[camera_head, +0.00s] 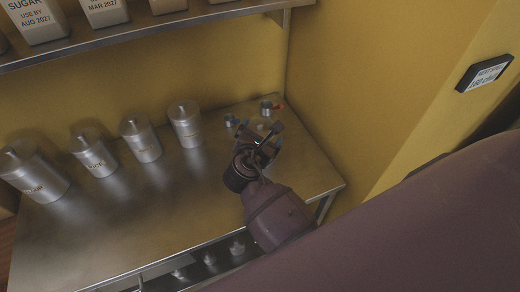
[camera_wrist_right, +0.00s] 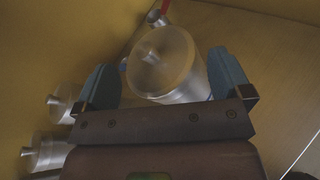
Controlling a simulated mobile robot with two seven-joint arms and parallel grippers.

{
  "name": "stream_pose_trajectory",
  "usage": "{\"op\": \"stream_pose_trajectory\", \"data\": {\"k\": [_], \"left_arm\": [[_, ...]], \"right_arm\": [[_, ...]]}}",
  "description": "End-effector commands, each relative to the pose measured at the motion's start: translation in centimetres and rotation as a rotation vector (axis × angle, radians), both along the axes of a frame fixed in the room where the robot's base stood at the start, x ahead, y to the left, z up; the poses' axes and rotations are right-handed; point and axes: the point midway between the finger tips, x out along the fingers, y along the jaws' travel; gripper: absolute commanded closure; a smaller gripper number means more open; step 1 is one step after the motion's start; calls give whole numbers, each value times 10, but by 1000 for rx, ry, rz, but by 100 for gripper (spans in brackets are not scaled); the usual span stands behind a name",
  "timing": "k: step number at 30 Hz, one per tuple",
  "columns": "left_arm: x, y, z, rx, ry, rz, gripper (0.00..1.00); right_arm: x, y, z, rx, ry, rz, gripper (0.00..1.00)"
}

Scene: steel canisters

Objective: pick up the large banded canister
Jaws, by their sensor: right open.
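A row of steel lidded canisters stands on the metal table; the largest-looking one (camera_head: 36,176) is at the far left, followed by the second (camera_head: 94,153), third (camera_head: 141,139) and rightmost (camera_head: 186,124). Labels are too small to read and no band is clear. My right gripper (camera_head: 256,127) is open, right of this row. In the right wrist view a knobbed steel canister (camera_wrist_right: 162,68) shows between my right gripper's (camera_wrist_right: 164,62) blue fingers, with no clear grip; I cannot match it to the head view. My left gripper is out of view.
Small items with blue and red parts, one at the back (camera_head: 266,107), lie near the right gripper. An upper shelf (camera_head: 150,30) holds labelled containers such as sugar (camera_head: 38,22). The yellow wall bounds the table's right side. The front middle of the table (camera_head: 150,215) is clear.

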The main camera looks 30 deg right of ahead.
Motion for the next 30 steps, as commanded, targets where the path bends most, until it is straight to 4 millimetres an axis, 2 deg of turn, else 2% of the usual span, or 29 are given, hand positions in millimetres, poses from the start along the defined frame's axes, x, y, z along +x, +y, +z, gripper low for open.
{"op": "stream_pose_trajectory", "data": {"k": [1,3,9,21,23,30], "left_arm": [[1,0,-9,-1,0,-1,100],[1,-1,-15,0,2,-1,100],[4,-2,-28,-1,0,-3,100],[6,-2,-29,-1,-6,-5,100],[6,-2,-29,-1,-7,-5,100],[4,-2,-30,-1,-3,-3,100]], "right_arm": [[3,-3,-7,0,-1,-1,4],[6,-8,-10,-1,-2,-1,4],[19,-21,-16,-1,-1,0,4],[25,-26,-15,1,1,0,4],[25,-26,-15,1,1,0,10],[25,-26,-15,1,1,0,46]]}}
